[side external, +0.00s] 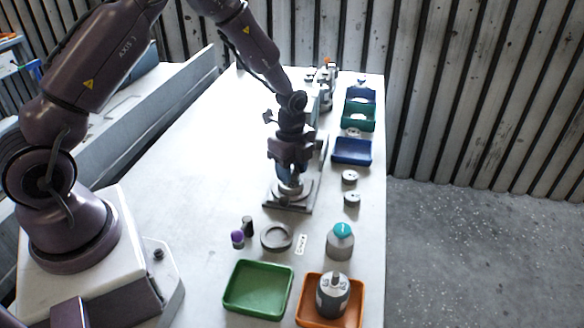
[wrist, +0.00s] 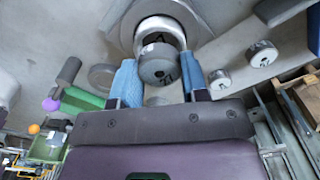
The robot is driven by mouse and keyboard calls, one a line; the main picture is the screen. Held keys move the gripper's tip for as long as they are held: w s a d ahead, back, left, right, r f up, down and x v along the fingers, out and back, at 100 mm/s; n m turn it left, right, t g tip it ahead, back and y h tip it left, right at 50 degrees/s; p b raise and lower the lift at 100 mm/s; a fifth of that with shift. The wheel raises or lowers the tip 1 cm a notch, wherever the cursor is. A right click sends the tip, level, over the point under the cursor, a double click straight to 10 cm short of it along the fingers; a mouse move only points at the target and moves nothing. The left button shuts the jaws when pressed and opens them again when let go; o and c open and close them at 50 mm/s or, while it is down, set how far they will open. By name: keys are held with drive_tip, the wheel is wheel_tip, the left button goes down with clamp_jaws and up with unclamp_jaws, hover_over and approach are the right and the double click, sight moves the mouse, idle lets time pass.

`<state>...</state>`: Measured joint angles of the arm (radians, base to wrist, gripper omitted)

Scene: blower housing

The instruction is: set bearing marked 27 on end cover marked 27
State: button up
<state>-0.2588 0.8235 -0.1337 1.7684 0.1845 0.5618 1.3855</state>
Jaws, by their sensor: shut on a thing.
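My gripper (wrist: 160,76) has blue fingertips on both sides of a grey round bearing (wrist: 157,66). Its mark is upside down in the wrist view and reads as 27. The end cover (wrist: 148,24) is a bright metal ring with a dark letter-like mark inside, just beyond the bearing in the wrist view. The bearing overlaps its near edge there; I cannot tell whether they touch. In the side view my gripper (side external: 289,176) points down over the grey fixture plate (side external: 301,205), and the bearing is mostly hidden.
Two other small marked round parts (side external: 349,177) (side external: 352,199) lie right of the fixture. A grey ring (side external: 276,237), a purple-topped part (side external: 237,239) and a teal-topped part (side external: 341,243) stand in front. A green tray (side external: 231,307) and an orange tray (side external: 308,323) are nearest. The left table is clear.

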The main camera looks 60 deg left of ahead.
drive_tip(key=shift+f, duration=0.8)
idle(1.3)
drive_tip(key=o, duration=1.4)
drive_tip(key=shift+r, duration=0.15)
drive_tip(key=shift+r, duration=3.65)
